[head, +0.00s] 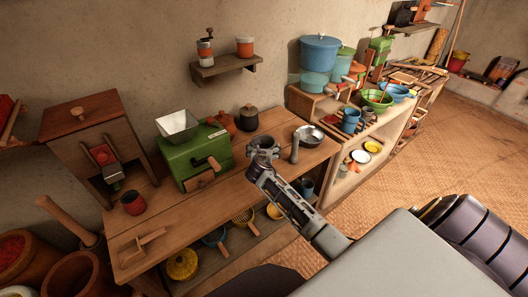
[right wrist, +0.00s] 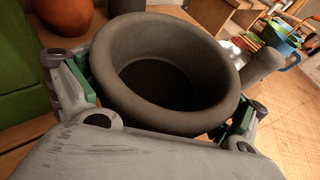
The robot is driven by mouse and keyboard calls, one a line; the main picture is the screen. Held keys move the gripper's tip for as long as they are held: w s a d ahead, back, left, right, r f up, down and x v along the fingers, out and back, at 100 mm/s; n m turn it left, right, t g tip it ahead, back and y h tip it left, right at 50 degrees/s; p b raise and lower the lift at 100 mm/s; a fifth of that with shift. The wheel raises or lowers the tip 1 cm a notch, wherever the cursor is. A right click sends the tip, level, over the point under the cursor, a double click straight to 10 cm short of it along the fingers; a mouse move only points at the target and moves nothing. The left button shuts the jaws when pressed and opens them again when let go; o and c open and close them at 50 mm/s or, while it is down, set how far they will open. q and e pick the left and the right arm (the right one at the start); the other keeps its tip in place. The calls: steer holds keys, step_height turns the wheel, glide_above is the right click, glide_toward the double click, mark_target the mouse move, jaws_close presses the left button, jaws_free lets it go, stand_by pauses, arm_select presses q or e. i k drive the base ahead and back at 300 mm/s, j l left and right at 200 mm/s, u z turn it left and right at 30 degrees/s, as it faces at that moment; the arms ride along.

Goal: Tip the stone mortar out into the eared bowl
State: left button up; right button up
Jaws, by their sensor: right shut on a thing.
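The stone mortar (head: 264,142) is a dark grey thick-walled cup at the front middle of the wooden table. My right gripper (head: 263,154) is shut on it, and the right wrist view shows a finger on each side of the mortar (right wrist: 165,72). Its mouth faces up, and its inside is dark, so I cannot tell the contents. I cannot tell whether its base touches the table. A shiny metal bowl (head: 313,133) stands just right of the mortar; it may be the eared bowl, but its ears are not clear. My left gripper is not in view.
A grey pestle (head: 295,148) stands between mortar and metal bowl. Left of the mortar is a green grinder (head: 195,160); behind are an orange pot (head: 223,123) and a dark jar (head: 249,118). A shelf unit with blue pots (head: 319,52) stands right.

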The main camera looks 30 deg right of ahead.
mark_target(311, 137)
steer(key=z, duration=1.5)
